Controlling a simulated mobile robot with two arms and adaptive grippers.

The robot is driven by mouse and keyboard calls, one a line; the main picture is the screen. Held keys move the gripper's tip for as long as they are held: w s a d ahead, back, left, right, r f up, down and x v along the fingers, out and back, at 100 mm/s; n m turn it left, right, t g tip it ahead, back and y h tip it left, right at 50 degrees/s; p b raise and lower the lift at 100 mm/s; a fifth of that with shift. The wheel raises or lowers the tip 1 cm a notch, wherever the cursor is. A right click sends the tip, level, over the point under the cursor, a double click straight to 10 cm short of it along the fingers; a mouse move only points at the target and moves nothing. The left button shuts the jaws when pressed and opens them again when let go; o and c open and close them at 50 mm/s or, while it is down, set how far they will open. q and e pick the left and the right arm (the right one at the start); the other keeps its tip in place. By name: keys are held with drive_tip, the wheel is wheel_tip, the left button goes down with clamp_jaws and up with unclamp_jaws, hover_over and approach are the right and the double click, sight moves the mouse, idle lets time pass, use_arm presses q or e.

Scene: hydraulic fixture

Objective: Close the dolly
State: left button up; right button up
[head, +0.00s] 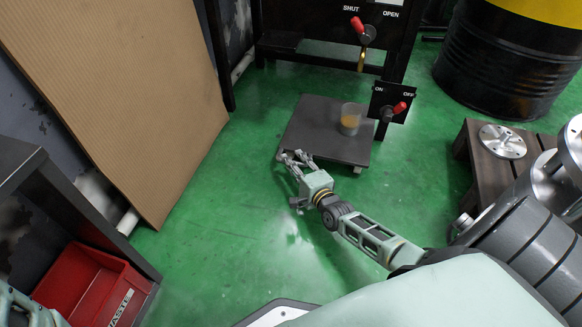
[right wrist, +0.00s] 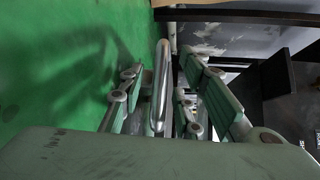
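The dolly (head: 315,130) is a low, flat dark grey platform on small wheels, on the green floor. A clear cup (head: 351,119) with orange liquid stands on its right part. My right gripper (head: 297,157) is at the dolly's near left edge. In the right wrist view, a shiny metal bar (right wrist: 160,85), seemingly the dolly's handle, lies between the fingers of my right gripper (right wrist: 157,100). The fingers stand apart on both sides of the bar, with gaps visible.
Behind the dolly stands a black fixture with a red SHUT/OPEN lever (head: 358,25) above a nozzle (head: 362,60) and an ON/OFF lever (head: 400,107). A wooden pallet (head: 482,160) and black barrel (head: 505,65) are right. Cardboard (head: 120,90) and a red bin (head: 90,287) are left.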

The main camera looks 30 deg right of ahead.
drive_tip(key=shift+w+f, duration=0.1)
drive_tip(key=shift+w, duration=0.65)
drive_tip(key=shift+c, duration=0.5)
drive_tip(key=c, duration=0.6)
drive_tip(key=shift+s+f, duration=0.1)
drive_tip(key=shift+f, duration=0.05)
clamp_jaws()
